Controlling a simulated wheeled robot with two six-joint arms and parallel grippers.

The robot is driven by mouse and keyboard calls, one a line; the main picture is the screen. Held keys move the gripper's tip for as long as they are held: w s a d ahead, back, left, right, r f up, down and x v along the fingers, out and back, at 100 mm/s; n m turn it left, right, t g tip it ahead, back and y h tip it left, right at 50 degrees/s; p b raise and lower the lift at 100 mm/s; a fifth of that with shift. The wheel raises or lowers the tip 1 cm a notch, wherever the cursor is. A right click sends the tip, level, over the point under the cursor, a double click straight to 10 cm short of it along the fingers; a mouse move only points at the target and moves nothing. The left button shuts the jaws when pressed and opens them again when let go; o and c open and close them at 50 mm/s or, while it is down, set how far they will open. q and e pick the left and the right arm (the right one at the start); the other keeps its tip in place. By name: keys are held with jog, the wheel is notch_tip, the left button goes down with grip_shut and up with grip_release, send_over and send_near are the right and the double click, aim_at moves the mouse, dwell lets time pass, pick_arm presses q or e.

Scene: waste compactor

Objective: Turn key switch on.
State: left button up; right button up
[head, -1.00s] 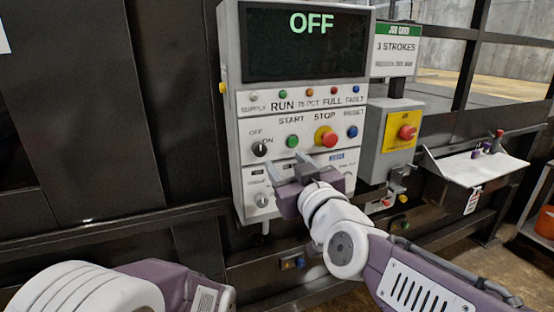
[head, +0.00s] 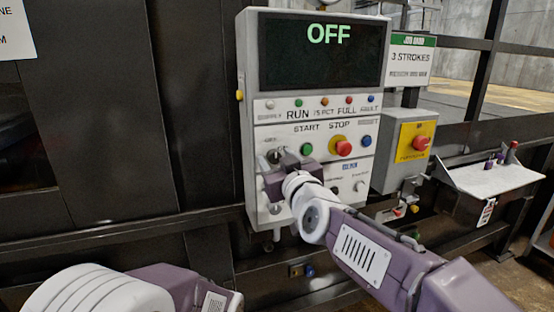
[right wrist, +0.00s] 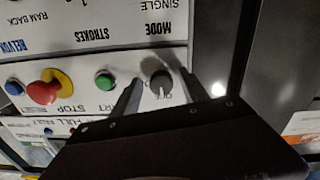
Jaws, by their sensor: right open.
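The key switch is a round dark knob with a pale pointer line, left of the green START button on the grey control panel (head: 250,190). In the head view my right gripper (head: 275,163) is in front of the switch area and partly covers it. In the right wrist view, turned upside down, the knob (right wrist: 161,82) sits between the two fingertips of my right gripper (right wrist: 165,88). The fingers are open, one on each side, with gaps showing. Whether the tips touch the panel I cannot tell. The display (head: 320,50) reads OFF. My left gripper is not in view.
A green START button (head: 306,149) and red STOP button (head: 343,147) are right of the switch. Part of my left arm is at lower left.

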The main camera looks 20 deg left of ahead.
jog(key=shift+a, duration=0.1)
grip_shut()
jog(key=shift+m, duration=0.3)
jog(key=m+b, duration=0.1)
jog(key=m, duration=0.4)
jog(key=shift+s+m, duration=0.1)
jog(key=shift+m, duration=0.3)
jog(key=m, duration=0.5)
jog(key=shift+b, duration=0.35)
jog(key=shift+m, duration=0.3)
